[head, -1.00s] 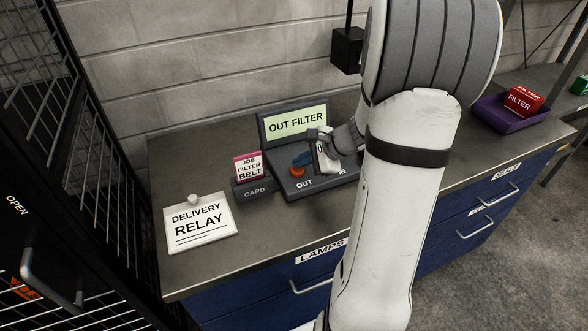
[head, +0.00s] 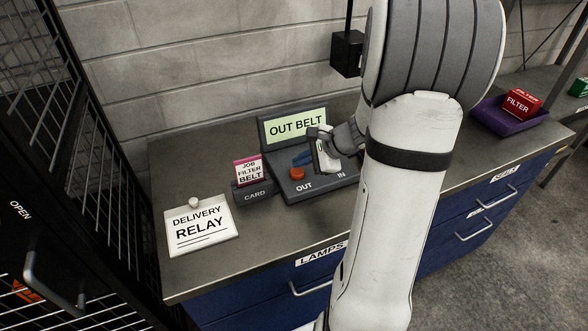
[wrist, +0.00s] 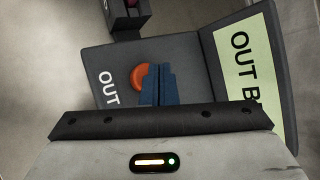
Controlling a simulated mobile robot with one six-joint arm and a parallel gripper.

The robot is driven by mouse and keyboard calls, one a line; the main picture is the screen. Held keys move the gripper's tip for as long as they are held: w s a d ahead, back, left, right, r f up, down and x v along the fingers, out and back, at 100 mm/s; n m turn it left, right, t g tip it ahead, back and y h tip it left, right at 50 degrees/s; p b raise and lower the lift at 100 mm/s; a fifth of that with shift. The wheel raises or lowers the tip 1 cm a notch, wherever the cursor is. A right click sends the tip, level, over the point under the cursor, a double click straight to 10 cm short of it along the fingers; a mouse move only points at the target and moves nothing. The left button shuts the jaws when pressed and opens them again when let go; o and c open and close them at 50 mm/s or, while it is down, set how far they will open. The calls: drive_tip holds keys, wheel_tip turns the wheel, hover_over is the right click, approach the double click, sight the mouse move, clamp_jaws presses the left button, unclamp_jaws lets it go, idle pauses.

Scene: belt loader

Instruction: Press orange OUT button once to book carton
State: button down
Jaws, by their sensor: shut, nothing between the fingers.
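The orange OUT button (head: 297,174) sits on the dark console (head: 312,187), behind the OUT label. In the wrist view the orange button (wrist: 139,77) is partly covered by my blue fingers. My gripper (head: 301,158) is shut and empty, its blue fingertips close beside the button, on its far side in the head view. My gripper also shows in the wrist view (wrist: 157,84). I cannot tell whether the fingertips touch the button. The console screen (head: 296,124) reads OUT BELT. The IN side of the console is partly hidden by my arm.
A card holder (head: 252,193) with a job card (head: 248,171) reading JOB FILTER BELT stands left of the console. A DELIVERY RELAY note (head: 200,228) lies at the left. A purple tray (head: 492,118) with a red FILTER carton (head: 521,103) is at the right. A mesh cage borders the left.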

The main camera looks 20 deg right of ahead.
sight(301, 172)
drive_tip(key=shift+r, duration=0.1)
drive_tip(key=shift+r+p, duration=1.85)
drive_tip(key=shift+r, duration=0.7)
drive_tip(key=shift+f, duration=0.1)
drive_tip(key=s+a+r+n+g, duration=0.3)
drive_tip(key=s+a+r+n, duration=0.1)
drive_tip(key=s+a+n, duration=0.4)
drive_tip(key=s+a+r+n+h, duration=0.1)
drive_tip(key=s+a+n+h, duration=0.1)
drive_tip(key=s+n, duration=0.3)
drive_tip(key=s+a+r+n+g+h, duration=0.1)
drive_tip(key=s+r+n+h, duration=0.1)
drive_tip(key=s+n+h, duration=0.2)
drive_tip(key=shift+s+a+n, duration=0.35)
drive_tip(key=shift+s+n, duration=0.55)
drive_tip(key=shift+s, duration=0.1)
